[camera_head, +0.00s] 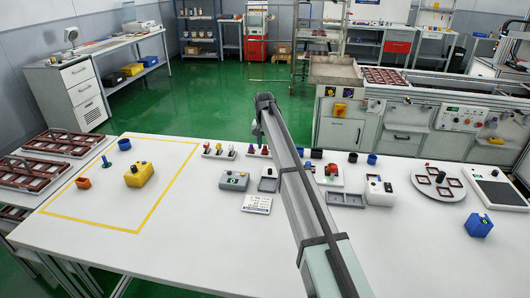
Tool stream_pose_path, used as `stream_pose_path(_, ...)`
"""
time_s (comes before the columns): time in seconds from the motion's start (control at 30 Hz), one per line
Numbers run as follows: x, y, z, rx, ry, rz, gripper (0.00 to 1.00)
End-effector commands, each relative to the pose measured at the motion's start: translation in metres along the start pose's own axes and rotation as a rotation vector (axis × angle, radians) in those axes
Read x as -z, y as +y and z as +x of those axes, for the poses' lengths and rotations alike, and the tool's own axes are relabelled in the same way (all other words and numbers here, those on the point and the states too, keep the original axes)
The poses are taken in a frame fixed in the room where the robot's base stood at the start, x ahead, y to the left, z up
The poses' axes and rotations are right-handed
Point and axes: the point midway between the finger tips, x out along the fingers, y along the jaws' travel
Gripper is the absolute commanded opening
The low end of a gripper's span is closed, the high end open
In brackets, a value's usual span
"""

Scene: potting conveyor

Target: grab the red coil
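No red coil can be made out for certain. Small red parts show on the white table (180,245): one red piece (332,169) stands on a block just right of my arm, and small red, yellow and purple pieces stand in low holders (218,155) left of my arm. An orange-red cup (82,183) sits at the left, by the yellow outline. My arm reaches up from the bottom right of centre to the middle of the picture. My gripper (258,132) is small and dark at its far end, above the table's back edge. Its fingers are not clear.
A yellow box (139,174) stands inside the yellow outline, with a blue ring (124,144) behind. A grey box (234,181), a round plate (438,184) and a blue box (479,225) stand elsewhere. Brown trays (66,142) lie at the far left. The front left tabletop is clear.

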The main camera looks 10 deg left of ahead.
Motion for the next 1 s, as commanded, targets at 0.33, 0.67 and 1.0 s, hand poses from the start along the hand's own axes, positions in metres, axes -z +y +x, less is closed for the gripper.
stream_pose_path(0.33, 0.000, 0.000, 0.000, 0.000, 0.000, 0.000, 0.00)
stream_pose_path(0.67, 0.000, 0.000, 0.000, 0.000, 0.000, 0.000, 0.00)
stream_pose_path(1.0, 0.005, 0.000, -0.035, 0.000, 0.002, 0.000, 0.00)
